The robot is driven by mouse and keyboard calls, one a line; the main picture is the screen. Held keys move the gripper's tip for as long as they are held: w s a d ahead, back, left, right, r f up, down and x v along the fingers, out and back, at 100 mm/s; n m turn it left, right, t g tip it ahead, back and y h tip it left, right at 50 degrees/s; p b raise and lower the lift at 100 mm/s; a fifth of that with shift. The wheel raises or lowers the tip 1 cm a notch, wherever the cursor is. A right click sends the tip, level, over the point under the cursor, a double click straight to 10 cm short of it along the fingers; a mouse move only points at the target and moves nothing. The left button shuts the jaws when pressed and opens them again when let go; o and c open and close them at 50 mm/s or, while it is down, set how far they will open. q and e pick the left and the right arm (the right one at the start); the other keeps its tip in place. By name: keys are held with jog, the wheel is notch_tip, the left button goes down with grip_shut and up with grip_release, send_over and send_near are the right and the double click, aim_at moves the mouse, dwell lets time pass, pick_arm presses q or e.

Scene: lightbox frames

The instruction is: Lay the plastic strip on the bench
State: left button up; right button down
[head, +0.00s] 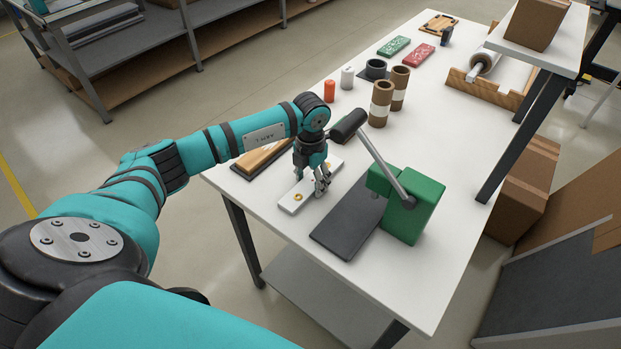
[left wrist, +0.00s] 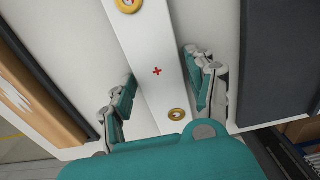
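The plastic strip (head: 288,206) is white, with brass-coloured eyelets. It lies on the white bench (head: 335,281) near the left edge, between a wooden block and a dark plate. My left gripper (head: 312,187) points down over the strip and hides part of it. The fingers are apart, one on each side, and a gap shows at the left finger. My right gripper is not in view.
A green press (head: 412,207) with a lever and dark base plate (head: 349,219) stands right of the strip. A wooden block on a dark tray (head: 262,157) lies to the left. Cardboard tubes (head: 381,104), an orange cylinder (head: 329,91) and a white cylinder (head: 347,78) stand behind.

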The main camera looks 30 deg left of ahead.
aim_at(311, 182)
pick_arm(q)
jog(key=shift+o, duration=1)
jog(key=shift+r, duration=0.1)
jog(key=shift+r, duration=0.2)
notch_tip(311, 182, up, 12)
jog(key=b, duration=0.2)
jog(key=shift+b, duration=0.3)
jog(key=shift+f, duration=0.2)
